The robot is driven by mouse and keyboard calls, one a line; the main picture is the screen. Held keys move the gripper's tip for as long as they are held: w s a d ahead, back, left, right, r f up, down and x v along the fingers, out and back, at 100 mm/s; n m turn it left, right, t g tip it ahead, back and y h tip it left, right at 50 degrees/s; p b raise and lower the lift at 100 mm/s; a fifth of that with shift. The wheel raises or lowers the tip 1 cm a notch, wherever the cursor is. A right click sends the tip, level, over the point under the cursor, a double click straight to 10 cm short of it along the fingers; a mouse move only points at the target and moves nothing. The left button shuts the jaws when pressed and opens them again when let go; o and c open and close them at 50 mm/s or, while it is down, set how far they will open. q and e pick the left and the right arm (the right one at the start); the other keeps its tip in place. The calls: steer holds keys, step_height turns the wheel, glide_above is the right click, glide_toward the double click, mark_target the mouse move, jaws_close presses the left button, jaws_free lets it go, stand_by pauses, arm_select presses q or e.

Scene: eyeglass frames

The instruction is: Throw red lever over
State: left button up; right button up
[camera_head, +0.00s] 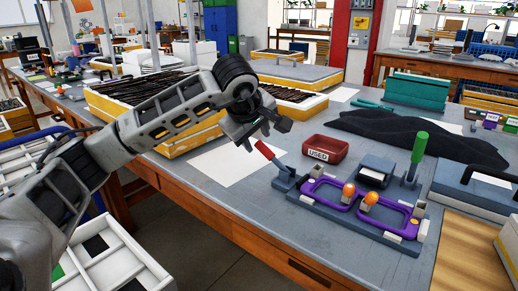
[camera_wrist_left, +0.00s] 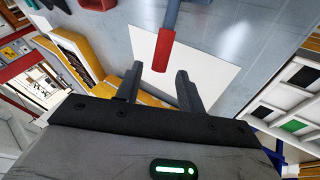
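The red lever (camera_head: 266,151) has a red grip on a blue-grey arm and leans up and left from the fixture base (camera_head: 340,222). The fixture carries a purple eyeglass frame (camera_head: 325,190) with two orange knobs. My left gripper (camera_head: 264,137) is at the upper end of the lever. In the left wrist view its two fingers (camera_wrist_left: 158,88) are apart, and the end of the red lever (camera_wrist_left: 164,50) shows just ahead of the gap between them. I cannot tell whether they touch it. My right gripper is in neither view.
A red bin (camera_head: 325,149) marked USED stands behind the fixture, with a green-handled tool (camera_head: 418,150) to its right. A white sheet (camera_head: 222,163) lies left of the lever. Yellow-and-white trays (camera_head: 160,135) stand behind my left arm. The bench front is clear.

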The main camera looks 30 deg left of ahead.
mark_target(259, 142)
arm_select(q)
steer(key=shift+x, duration=2.1)
jaws_close()
steer(key=shift+w+d, duration=0.1)
